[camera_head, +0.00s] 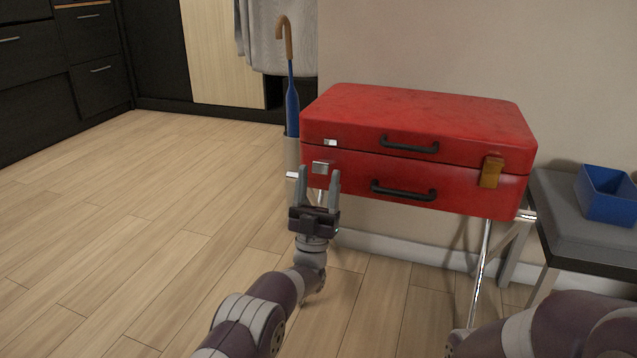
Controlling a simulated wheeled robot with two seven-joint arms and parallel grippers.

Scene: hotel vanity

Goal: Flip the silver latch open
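A red suitcase (365,160) lies flat and closed on a chrome-legged stand. The silver latch (322,167) is on the left of its front face, below the lid seam. A smaller silver catch plate (330,142) sits above it on the lid, with a gap of red between them. My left gripper (318,182) is open, its fingers pointing up just below and in front of the silver latch, with no object between them. I cannot tell whether it touches the suitcase. My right arm shows at the lower right, but its gripper is not seen.
A brass-coloured latch (491,172) spans the seam on the right. Two black handles, upper (409,147) and lower (403,193), are on the front. A blue umbrella (292,100) stands behind left. A grey bench (572,225) with a blue bin (606,205) is at right. Floor at left is clear.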

